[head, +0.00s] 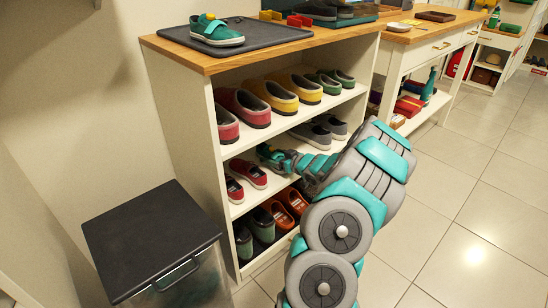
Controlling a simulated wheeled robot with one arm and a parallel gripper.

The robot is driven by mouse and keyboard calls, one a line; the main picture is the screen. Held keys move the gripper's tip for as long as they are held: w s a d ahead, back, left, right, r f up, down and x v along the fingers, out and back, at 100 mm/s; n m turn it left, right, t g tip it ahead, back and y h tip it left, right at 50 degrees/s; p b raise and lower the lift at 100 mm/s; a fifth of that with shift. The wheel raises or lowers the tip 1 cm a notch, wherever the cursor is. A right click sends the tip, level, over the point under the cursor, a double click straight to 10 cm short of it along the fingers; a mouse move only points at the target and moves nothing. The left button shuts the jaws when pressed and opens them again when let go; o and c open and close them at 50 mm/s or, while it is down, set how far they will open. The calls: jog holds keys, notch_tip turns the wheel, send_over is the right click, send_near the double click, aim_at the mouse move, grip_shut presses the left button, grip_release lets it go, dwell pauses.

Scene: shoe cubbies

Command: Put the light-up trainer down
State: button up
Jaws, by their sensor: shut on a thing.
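My arm reaches from the bottom right into the middle shelf of the white shoe cubby (163,95). My gripper (280,159) is small in the view, at the middle of that shelf, between red shoes (249,173) and grey shoes (312,135). It is shut on a dark teal thing (265,151), apparently the light-up trainer. Its outline blends with the teal gripper, and my wrist hides part of that spot. I cannot tell whether the thing touches the shelf.
Red, yellow and green shoes fill the upper shelf; green and orange shoes stand below. A teal shoe (217,34) sits on a dark tray (262,42) on top. A black-lidded bin (150,240) stands at left. A side table (425,35) stands behind; tiled floor is clear at right.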

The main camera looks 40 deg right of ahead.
jog(key=shift+f, duration=0.1)
jog(key=o, duration=1.2)
jog(key=shift+o, duration=0.2)
jog(key=v, duration=1)
jog(key=shift+r, duration=0.25)
jog(key=shift+v, duration=0.95)
